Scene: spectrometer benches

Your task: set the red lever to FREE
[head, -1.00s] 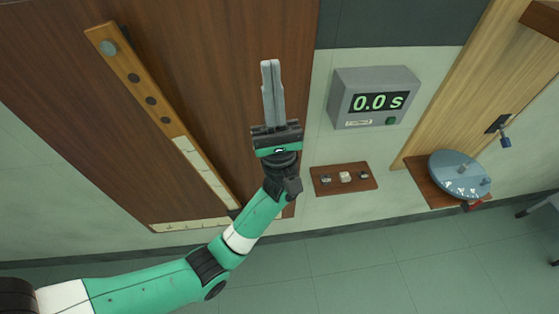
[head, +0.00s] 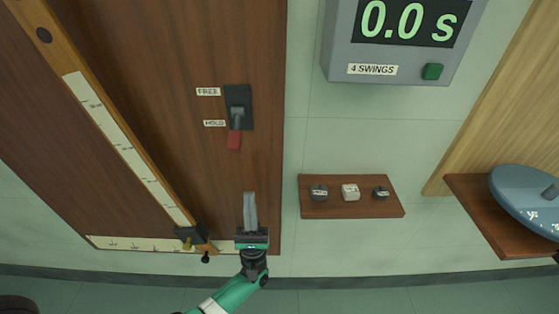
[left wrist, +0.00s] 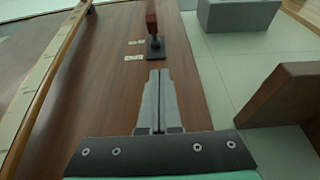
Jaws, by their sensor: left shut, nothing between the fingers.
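The red lever (head: 234,140) is on a dark plate (head: 238,97) on the brown wooden panel. Its red handle points down beside the HOLD label (head: 214,123). The FREE label (head: 208,91) is above that, left of the plate's upper part. My left gripper (head: 249,194) is shut and empty, below the lever and slightly to its right, apart from it. In the left wrist view, the shut fingers (left wrist: 158,75) point toward the lever, whose red handle (left wrist: 151,20) stands out from the panel. My right gripper is not in view.
A timer box (head: 350,68) reading 0.0 s hangs at upper right. A small wooden shelf (head: 310,207) holding three small blocks juts out right of my gripper. A wooden scale bar (head: 60,58) runs down the panel's left. A blue disc (head: 510,195) stands far right.

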